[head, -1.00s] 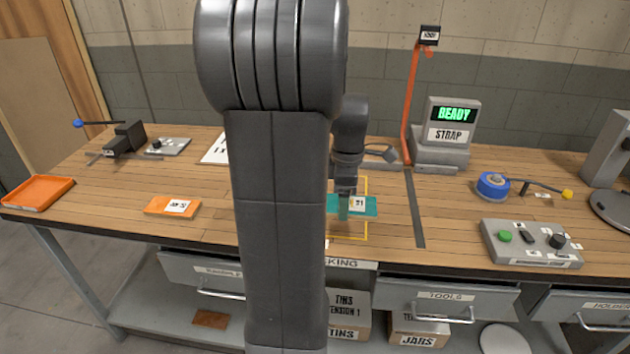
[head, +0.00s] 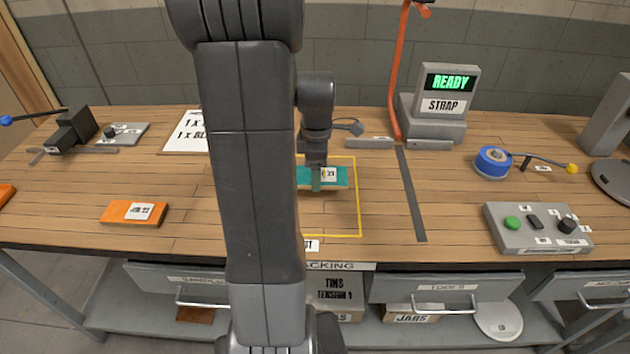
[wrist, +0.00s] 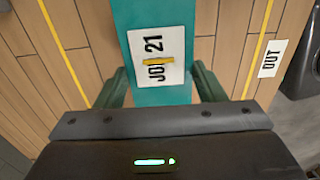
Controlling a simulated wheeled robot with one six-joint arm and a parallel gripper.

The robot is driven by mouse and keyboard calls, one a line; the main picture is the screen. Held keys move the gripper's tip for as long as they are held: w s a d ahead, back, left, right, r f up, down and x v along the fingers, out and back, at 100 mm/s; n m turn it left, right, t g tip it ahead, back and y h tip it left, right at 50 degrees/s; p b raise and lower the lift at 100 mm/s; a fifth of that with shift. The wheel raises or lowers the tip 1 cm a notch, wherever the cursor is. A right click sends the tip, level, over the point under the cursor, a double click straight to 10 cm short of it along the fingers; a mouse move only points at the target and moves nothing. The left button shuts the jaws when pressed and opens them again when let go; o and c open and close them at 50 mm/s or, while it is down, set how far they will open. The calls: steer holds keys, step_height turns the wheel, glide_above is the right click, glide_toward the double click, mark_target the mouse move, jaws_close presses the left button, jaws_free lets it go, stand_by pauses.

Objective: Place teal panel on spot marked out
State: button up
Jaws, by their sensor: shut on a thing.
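The teal panel (head: 336,184) has a white label and shows right of my arm in the head view. My gripper (head: 316,184) is shut on it from above. In the wrist view the teal panel (wrist: 160,97) runs between the two fingers of my gripper (wrist: 160,75), and its label reads like "JOB 21". The spot is a yellow outline (head: 358,205) on the bench top. The panel appears within its right and back lines in the head view; my arm hides the outline's left part. I cannot tell whether the panel touches the bench.
An orange panel (head: 118,213) lies left of my arm. A dark strip (head: 410,195) lies right of the outline. A button box (head: 535,240), a blue tape roll (head: 492,162) and a READY display unit (head: 438,118) stand further right. An OUT label (wrist: 272,58) lies beside a yellow line.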

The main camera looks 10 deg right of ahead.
steer(key=shift+f, duration=1.9)
steer(key=shift+f, duration=0.2)
steer(key=o, duration=1)
steer(key=shift+r, duration=0.1)
step_height(320, 180, up, 12)
steer(key=shift+r, duration=0.15)
